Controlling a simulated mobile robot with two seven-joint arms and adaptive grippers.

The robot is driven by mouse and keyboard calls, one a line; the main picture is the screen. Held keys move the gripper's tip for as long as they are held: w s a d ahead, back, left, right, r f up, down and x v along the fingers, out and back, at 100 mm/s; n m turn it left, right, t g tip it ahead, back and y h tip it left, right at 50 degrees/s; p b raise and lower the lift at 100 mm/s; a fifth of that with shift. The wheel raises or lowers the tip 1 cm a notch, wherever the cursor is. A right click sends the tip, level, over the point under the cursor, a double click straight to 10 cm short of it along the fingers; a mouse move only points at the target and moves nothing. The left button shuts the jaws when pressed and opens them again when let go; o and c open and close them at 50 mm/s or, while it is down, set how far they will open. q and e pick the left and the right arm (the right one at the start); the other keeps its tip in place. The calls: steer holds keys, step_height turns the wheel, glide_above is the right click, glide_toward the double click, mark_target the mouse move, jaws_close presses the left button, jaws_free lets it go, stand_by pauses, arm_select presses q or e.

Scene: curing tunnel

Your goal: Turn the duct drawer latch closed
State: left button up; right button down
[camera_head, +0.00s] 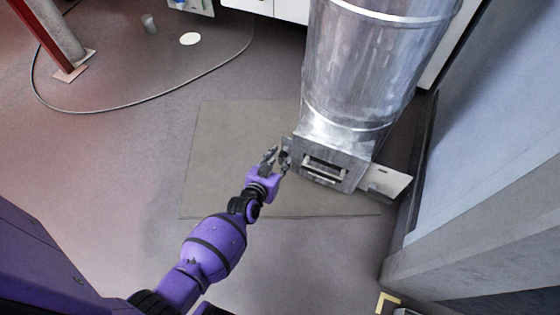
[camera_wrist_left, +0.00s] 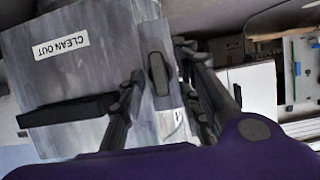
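The metal duct (camera_head: 365,60) ends at the floor in a box-shaped cleanout (camera_head: 350,178) with a dark drawer handle recess (camera_head: 324,167) on its front. In the left wrist view the drawer front (camera_wrist_left: 95,75) carries a "CLEAN OUT" label (camera_wrist_left: 61,45), seen upside down, and the dark handle (camera_wrist_left: 65,110). A small dark elongated latch (camera_wrist_left: 158,74) stands near the box's edge. My left gripper (camera_head: 277,158) is at the left side of the box. In the wrist view its open fingers (camera_wrist_left: 165,95) lie on either side of the latch, with gaps visible. My right gripper is out of view.
A pale metal plate (camera_head: 387,181) sticks out at the box's right side. A large grey panel (camera_head: 480,190) stands close on the right. A flat mat (camera_head: 225,160) lies under the box, with open floor to the left. A red post (camera_head: 38,35) stands far left.

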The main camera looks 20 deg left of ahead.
arm_select(q)
steer(key=shift+w, duration=0.2)
jaws_close()
